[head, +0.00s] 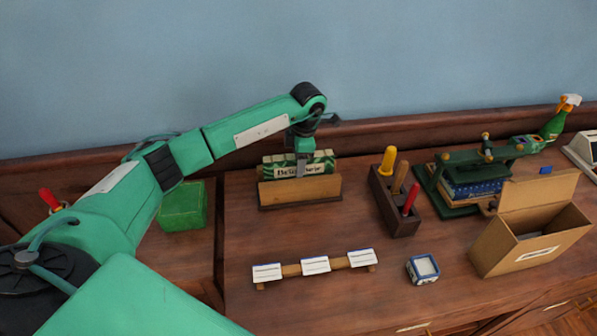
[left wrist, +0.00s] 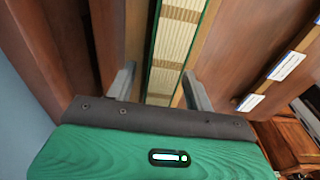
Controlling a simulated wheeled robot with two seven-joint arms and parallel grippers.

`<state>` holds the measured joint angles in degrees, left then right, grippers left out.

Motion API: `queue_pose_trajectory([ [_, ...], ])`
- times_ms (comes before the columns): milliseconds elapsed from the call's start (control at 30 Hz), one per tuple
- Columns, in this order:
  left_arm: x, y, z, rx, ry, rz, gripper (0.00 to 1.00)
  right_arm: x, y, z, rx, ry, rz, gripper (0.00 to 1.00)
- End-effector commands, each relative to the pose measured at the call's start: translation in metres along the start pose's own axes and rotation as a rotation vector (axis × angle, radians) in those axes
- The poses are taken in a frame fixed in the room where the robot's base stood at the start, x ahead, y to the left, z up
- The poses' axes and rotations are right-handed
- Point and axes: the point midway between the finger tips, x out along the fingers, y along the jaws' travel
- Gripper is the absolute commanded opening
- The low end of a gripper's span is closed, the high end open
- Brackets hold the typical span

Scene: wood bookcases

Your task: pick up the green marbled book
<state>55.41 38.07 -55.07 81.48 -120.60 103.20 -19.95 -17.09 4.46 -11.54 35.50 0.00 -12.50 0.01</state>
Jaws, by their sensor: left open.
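My left gripper (head: 301,166) points down over the book from above. In the left wrist view the book (left wrist: 176,50) shows cream page edges between thin green cover edges. There the open fingers of my left gripper (left wrist: 160,82) stand on either side of the book, with gaps visible. I cannot tell how deep the fingertips reach. My right gripper is not in view.
A rack of coloured-handled tools (head: 390,210) stands right of the holder. A low rail with white cards (head: 315,265) and a small square box (head: 423,268) lie in front. A cardboard box (head: 530,240) and a green press (head: 455,205) are farther right. A green block (head: 183,207) is left.

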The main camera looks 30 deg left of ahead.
Motion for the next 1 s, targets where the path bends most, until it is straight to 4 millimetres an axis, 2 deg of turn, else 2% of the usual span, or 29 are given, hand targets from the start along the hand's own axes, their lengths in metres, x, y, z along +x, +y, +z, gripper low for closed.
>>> queue_pose_trajectory([
  [133, 0.0, 0.0, 0.0, 0.0, -0.001, 0.0, 0.51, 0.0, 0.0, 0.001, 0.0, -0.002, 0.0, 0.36],
  [400, -0.001, 0.0, 0.0, 0.0, -0.001, 0.0, 0.0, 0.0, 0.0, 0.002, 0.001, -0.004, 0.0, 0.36],
  [833, -0.003, 0.001, 0.0, 0.0, -0.003, 0.002, 0.0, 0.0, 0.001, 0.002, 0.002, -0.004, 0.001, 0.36],
  [1000, -0.013, 0.001, 0.0, -0.001, -0.005, 0.003, 0.0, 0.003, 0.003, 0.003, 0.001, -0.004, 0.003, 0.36],
])
